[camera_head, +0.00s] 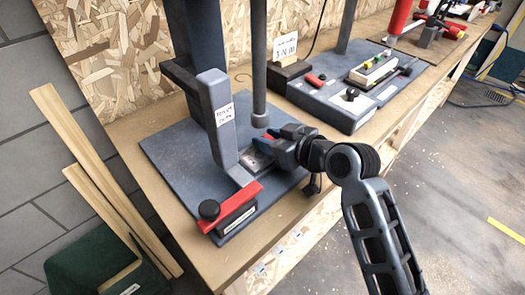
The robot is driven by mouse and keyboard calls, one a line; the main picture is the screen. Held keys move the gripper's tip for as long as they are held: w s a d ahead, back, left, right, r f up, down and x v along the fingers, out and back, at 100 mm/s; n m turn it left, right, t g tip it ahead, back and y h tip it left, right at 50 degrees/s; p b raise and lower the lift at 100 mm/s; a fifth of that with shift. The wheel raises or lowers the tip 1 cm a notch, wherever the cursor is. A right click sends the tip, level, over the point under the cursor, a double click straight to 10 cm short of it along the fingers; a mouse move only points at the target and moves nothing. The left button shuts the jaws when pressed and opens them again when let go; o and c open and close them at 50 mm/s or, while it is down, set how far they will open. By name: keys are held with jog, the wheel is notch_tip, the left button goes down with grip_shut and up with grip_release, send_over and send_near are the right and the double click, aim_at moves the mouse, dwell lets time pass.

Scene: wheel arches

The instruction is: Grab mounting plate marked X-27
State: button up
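A small grey metal plate (253,161) lies on the dark blue-grey base of the front station, just right of the grey upright. I cannot read any X-27 mark on it. My gripper (270,141) reaches in from the right, with its fingertips at or just above the plate's right end. A blue part and a small red part show at the fingertips. The fingers overlap the plate in this view, so I cannot tell whether they touch or grip it.
A grey upright (219,130) with a white label and a round dark post (259,70) stand close to my gripper. A red clamp block (236,205) with a black knob sits in front. Behind is a second station (312,98). Wooden boards (105,185) lean at left.

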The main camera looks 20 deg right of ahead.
grip_shut()
jog(key=shift+r, duration=0.1)
